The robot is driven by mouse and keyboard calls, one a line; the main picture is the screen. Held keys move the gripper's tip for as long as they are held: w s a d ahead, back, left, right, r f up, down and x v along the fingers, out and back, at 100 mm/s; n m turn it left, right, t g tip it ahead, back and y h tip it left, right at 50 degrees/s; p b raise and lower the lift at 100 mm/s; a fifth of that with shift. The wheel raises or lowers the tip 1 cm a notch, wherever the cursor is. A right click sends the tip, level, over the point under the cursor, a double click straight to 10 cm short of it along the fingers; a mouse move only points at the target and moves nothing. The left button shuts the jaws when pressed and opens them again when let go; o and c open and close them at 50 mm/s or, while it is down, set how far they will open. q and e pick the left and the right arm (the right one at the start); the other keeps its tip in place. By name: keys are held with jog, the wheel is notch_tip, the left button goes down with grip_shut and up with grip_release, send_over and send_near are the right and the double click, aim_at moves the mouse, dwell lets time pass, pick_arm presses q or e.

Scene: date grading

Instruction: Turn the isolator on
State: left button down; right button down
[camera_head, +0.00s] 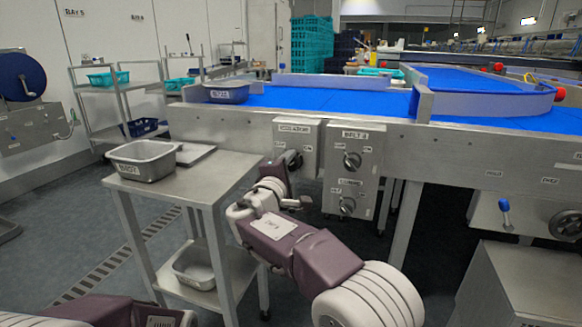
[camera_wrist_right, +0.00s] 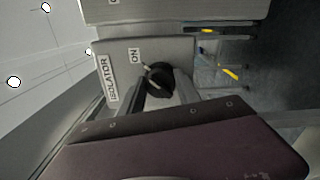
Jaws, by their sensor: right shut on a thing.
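The isolator box (camera_head: 294,132) is a grey panel under the edge of the blue belt. In the right wrist view it (camera_wrist_right: 117,50) appears turned sideways, with an ISOLATOR label and an ON label (camera_wrist_right: 134,56). Its black rotary knob (camera_wrist_right: 160,80) carries a pale mark on the side towards the ON label. My right gripper (camera_head: 292,161) is at the front of the box, shut on the knob. In the wrist view the dark fingers and purple gripper body cover part of the box beside the knob. My left gripper is out of view.
A steel stand (camera_head: 228,174) with a grey tub (camera_head: 144,160) is just left of my right arm. Further right, a blue-handled lever (camera_head: 504,207) sticks out.

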jog(key=c, duration=0.9)
grip_release()
jog(key=shift+o, duration=0.2)
jog(key=shift+a, duration=0.1)
